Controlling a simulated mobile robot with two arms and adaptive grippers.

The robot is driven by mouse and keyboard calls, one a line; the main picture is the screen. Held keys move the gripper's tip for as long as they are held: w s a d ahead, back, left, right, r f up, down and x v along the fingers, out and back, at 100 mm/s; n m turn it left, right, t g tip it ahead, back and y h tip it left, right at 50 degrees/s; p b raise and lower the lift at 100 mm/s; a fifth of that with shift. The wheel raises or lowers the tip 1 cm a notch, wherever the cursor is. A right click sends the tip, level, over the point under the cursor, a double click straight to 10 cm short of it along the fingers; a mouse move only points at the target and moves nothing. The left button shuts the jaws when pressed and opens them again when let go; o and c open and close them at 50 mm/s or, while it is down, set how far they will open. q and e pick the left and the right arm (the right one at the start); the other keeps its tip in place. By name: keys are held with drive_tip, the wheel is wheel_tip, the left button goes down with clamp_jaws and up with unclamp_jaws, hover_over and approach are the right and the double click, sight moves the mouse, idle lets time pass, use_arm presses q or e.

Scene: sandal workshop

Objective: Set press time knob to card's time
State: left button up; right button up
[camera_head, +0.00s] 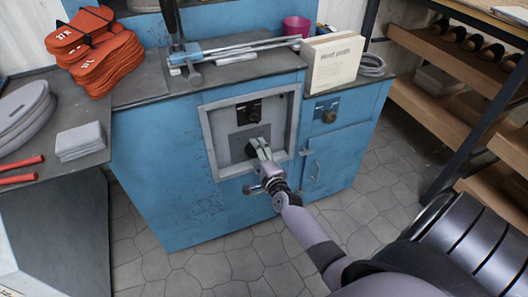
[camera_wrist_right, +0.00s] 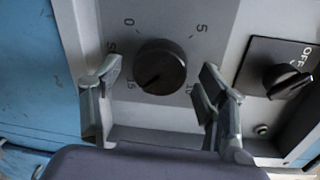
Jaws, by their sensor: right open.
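The press time knob (camera_wrist_right: 160,68) is round and black, on a grey panel with printed marks including 0, 5, 10 and 15. A faint line on its face points to the lower left, toward the 15. My right gripper (camera_head: 260,148) is open at the recessed panel on the front of the blue press cabinet (camera_head: 165,170). In the right wrist view its fingers (camera_wrist_right: 160,100) stand on either side of the knob, with a gap at each side. In the head view the gripper hides the knob.
A black OFF switch (camera_wrist_right: 285,80) is beside the knob; it also shows in the head view (camera_head: 248,112). A raised frame (camera_head: 208,140) surrounds the panel. Orange soles (camera_head: 100,60) are stacked at the left. A wooden shelf (camera_head: 440,100) stands at the right.

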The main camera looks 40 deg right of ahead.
drive_tip(key=v, duration=1)
drive_tip(key=shift+r, duration=0.1)
